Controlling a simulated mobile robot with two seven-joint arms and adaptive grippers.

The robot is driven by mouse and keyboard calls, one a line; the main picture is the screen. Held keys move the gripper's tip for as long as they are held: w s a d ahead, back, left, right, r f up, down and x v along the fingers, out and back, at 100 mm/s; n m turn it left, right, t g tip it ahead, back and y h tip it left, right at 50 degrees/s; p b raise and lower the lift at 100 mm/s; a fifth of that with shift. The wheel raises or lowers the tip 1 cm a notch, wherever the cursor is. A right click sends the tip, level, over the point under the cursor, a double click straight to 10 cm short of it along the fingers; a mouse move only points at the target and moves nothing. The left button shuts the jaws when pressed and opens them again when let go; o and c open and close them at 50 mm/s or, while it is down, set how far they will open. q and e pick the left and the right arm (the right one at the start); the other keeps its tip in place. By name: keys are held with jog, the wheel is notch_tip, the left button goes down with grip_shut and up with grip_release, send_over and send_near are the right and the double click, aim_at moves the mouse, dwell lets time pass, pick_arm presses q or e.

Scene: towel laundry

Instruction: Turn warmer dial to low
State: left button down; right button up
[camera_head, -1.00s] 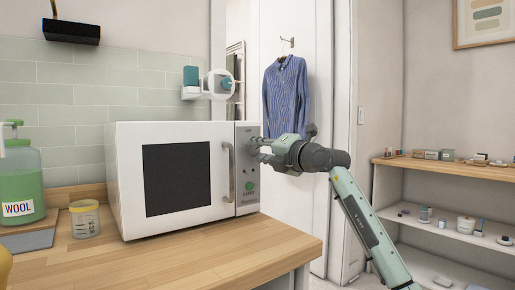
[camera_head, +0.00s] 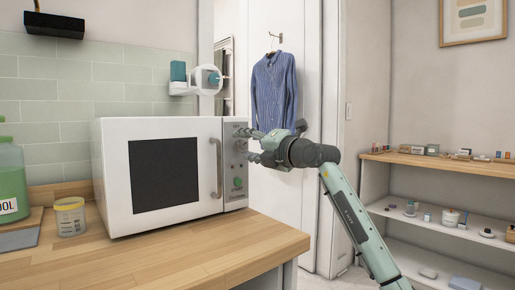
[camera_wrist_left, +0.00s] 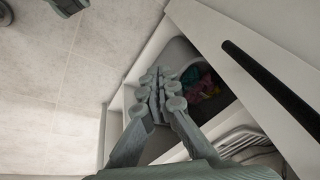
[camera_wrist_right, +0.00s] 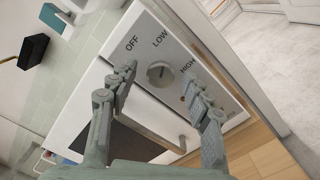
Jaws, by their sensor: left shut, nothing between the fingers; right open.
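The warmer (camera_head: 160,200) is a white box like a microwave on the wooden counter. Its round grey dial (camera_wrist_right: 160,72) shows in the right wrist view, with OFF, LOW and HIGH printed around it. I cannot tell for sure which mark the dial points to. My right gripper (camera_head: 246,145) is open in front of the control panel (camera_head: 236,190). In the right wrist view its fingers stand on either side of the dial, with nothing held; contact cannot be told. My left gripper (camera_wrist_left: 160,76) is shut and empty in the left wrist view, above an open-topped compartment.
The warmer's door handle (camera_head: 216,168) is just left of the panel. A blue shirt (camera_head: 273,90) hangs behind. Shelves (camera_head: 440,165) with small items stand at right.

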jog(key=v, duration=1.1)
jog(key=shift+s+d, duration=0.1)
